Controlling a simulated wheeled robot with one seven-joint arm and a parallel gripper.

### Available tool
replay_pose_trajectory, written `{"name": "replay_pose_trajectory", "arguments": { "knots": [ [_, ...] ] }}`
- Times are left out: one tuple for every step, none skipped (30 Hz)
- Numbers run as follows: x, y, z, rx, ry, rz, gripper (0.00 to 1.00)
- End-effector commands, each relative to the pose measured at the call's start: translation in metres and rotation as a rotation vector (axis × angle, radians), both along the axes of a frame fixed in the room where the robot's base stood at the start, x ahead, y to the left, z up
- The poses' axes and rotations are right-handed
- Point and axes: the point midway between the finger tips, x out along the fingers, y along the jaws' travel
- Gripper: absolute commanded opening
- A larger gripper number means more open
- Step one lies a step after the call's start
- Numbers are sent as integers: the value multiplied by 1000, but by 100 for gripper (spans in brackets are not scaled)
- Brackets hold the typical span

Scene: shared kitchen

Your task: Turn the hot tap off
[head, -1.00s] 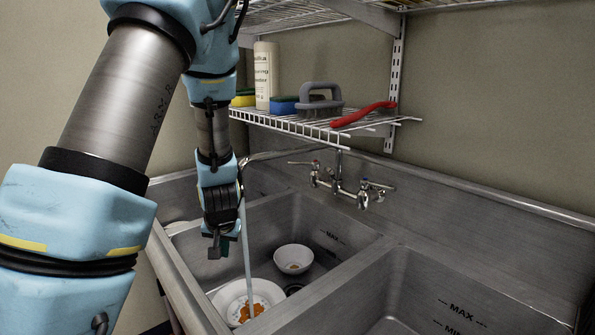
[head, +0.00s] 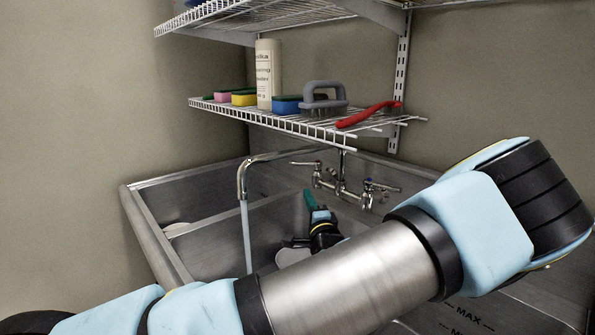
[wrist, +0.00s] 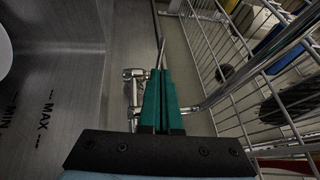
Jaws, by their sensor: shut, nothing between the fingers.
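The metal tap (head: 343,188) is on the sink's back wall, with a lever on each side. The left lever (head: 303,163) has a small reddish mark near its hub; the right lever (head: 384,187) has a bluish one. Water (head: 247,240) runs from the curved spout (head: 242,178) into the left basin. My gripper (head: 309,194) is shut and empty, its teal fingers pointing up just below and in front of the left lever. In the wrist view, the shut fingers (wrist: 161,75) partly cover the tap (wrist: 133,85); a thin rod shows just past their tips. Contact cannot be told.
A wire shelf (head: 300,128) hangs above the tap, holding sponges, a bottle (head: 268,75), a grey scrubbing brush (head: 323,97) and a red-handled brush (head: 370,113). A white bowl (head: 290,257) in the basin is mostly hidden by my arm. The right basin is partly covered too.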

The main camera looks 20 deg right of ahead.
Motion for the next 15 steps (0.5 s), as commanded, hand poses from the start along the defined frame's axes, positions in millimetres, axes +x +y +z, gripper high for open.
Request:
{"name": "replay_pose_trajectory", "arguments": {
  "knots": [
    [0,-2,3,3,-13,-4,0],
    [1,-3,5,5,-16,-5,0],
    [4,-4,6,5,-17,-4,0],
    [7,-4,7,5,-17,-4,0],
    [11,-5,8,3,-17,-3,0],
    [17,-6,9,5,-16,-3,0],
    [22,-6,10,5,-15,-2,0],
    [27,-7,12,4,-15,-2,0],
    [35,-9,14,4,-14,-2,0],
    [41,-10,15,4,-14,-2,0],
    [47,-11,16,5,-14,-3,0],
    [56,-13,18,4,-14,-3,0],
    [62,-14,20,4,-13,-2,0],
    [68,-15,21,3,-13,-2,0],
    [76,-16,22,4,-14,-2,0]
  ]
}}
